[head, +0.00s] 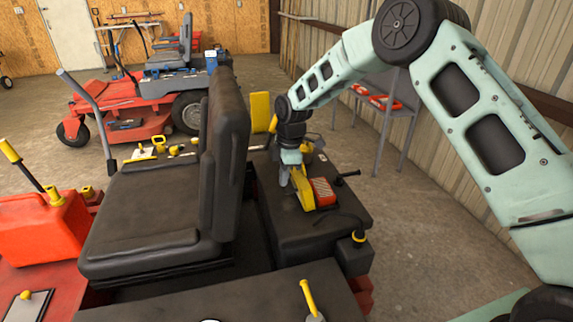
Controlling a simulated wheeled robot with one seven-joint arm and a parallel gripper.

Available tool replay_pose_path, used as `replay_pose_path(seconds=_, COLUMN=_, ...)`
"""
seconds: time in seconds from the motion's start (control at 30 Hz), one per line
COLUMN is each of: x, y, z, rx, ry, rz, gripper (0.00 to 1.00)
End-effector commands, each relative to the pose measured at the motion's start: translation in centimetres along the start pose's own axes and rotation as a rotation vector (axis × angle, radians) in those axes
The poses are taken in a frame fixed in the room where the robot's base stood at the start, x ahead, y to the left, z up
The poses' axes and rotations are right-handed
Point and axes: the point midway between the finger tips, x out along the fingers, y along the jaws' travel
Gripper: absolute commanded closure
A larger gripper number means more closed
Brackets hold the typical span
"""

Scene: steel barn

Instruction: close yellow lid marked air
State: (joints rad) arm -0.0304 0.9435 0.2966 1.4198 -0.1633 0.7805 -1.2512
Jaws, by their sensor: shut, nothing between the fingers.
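An upright yellow panel (260,112) stands behind the seat back, beside my arm's wrist; it looks like a raised lid, but I cannot read any marking on it. My gripper (284,181) points down over the black engine deck (300,226) right of the seat, and its fingers are shut and empty. A yellow part (304,187) with a red block (323,191) sits just right of the fingertips. I cannot tell whether the fingers touch it. My wrist hides the lower right of the panel and any hinge.
The black seat (160,210) rises close left of my gripper. A black container with a yellow cap (359,236) is at the deck's front right. A red fuel can (42,235) stands left. A grey stand (385,105) is by the wall; another red mower (150,100) is behind.

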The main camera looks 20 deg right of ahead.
Motion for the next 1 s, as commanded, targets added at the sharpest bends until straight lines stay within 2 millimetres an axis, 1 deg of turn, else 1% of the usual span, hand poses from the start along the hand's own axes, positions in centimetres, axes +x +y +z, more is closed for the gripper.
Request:
replay_pose_path(seconds=0.03, x=1.1, y=-0.1, z=-0.1, rx=-0.001, ry=-0.001, rz=-0.004, gripper=1.00)
replay_pose_path(seconds=0.2, x=4.5, y=-0.1, z=-0.1, rx=0.000, ry=0.000, rz=-0.003, gripper=1.00)
replay_pose_path(seconds=0.33, x=3.4, y=0.0, z=2.0, rx=0.004, ry=-0.001, rz=0.002, gripper=1.00)
replay_pose_path(seconds=0.5, x=3.0, y=0.0, z=3.4, rx=0.002, ry=0.000, rz=0.001, gripper=1.00)
replay_pose_path(seconds=0.63, x=3.0, y=0.0, z=3.7, rx=0.001, ry=0.000, rz=0.001, gripper=1.00)
replay_pose_path(seconds=1.0, x=3.0, y=0.0, z=3.8, rx=0.001, ry=0.005, rz=0.001, gripper=1.00)
